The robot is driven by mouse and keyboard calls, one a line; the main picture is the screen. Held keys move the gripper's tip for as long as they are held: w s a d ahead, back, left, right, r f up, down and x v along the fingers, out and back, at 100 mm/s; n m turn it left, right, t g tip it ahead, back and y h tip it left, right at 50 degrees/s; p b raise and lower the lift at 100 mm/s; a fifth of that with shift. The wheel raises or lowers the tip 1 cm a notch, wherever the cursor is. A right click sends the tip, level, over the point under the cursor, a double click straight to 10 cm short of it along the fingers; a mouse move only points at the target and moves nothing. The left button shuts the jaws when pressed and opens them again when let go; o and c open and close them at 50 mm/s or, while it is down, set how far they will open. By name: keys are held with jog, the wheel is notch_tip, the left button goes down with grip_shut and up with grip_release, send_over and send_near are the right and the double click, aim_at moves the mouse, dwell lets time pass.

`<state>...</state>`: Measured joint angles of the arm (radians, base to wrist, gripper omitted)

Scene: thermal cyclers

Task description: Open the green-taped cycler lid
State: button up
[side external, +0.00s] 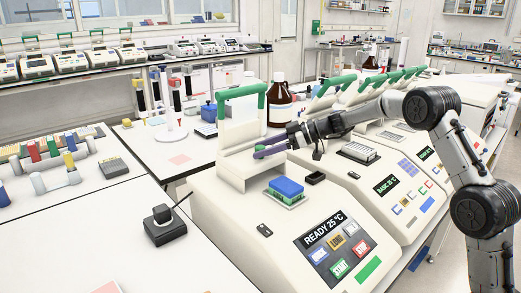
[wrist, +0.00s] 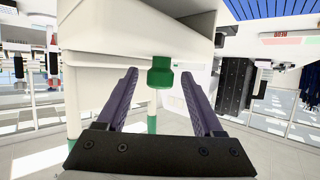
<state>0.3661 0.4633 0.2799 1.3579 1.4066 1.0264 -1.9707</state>
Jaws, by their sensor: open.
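The nearest cycler (side external: 235,210) has a screen reading READY 25 °C and a green strip (side external: 368,268) on its front. Its pale lid (side external: 238,132) stands raised at the back, with a green handle bar (side external: 246,90) on top. A blue plate (side external: 286,186) sits exposed in front of it. My gripper (side external: 258,152) is in front of the lid's lower part, below the handle bar. Its purple fingers are open in the wrist view (wrist: 159,76). There, a green knob-like part (wrist: 160,73) appears between the fingertips; contact cannot be told.
More cyclers with green handles (side external: 340,84) stand in a row behind, close to my arm. A brown bottle (side external: 280,103) stands behind the lid. A small black device (side external: 164,225) and tube racks (side external: 50,155) are on the left bench.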

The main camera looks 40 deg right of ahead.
jog(key=v, duration=1.2)
jog(key=shift+s+d+r, duration=0.2)
jog(key=shift+d+r, duration=0.05)
jog(key=shift+a, duration=0.1)
jog(key=s+a+r+n+g, duration=0.1)
jog(key=s+a+r+n, duration=0.1)
jog(key=s+a+r, duration=0.35)
jog(key=s+a+r+n+g, duration=0.1)
jog(key=s+a+r+n, duration=0.15)
jog(key=a, duration=0.65)
jog(key=s+a+f+m+g+h, duration=0.1)
jog(key=s+a, duration=0.2)
jog(key=s, duration=0.4)
jog(key=s+a+m+g+h, duration=0.1)
jog(key=s+a, duration=0.2)
jog(key=s, duration=0.3)
jog(key=s+d+f+m+h, duration=0.7)
jog(key=s+d+f+m, duration=0.2)
jog(key=s, duration=0.5)
notch_tip(320, 180, down, 3)
jog(key=shift+s+f+m+h, duration=0.2)
jog(key=shift+s+m+h, duration=0.15)
jog(key=shift+m, duration=0.9)
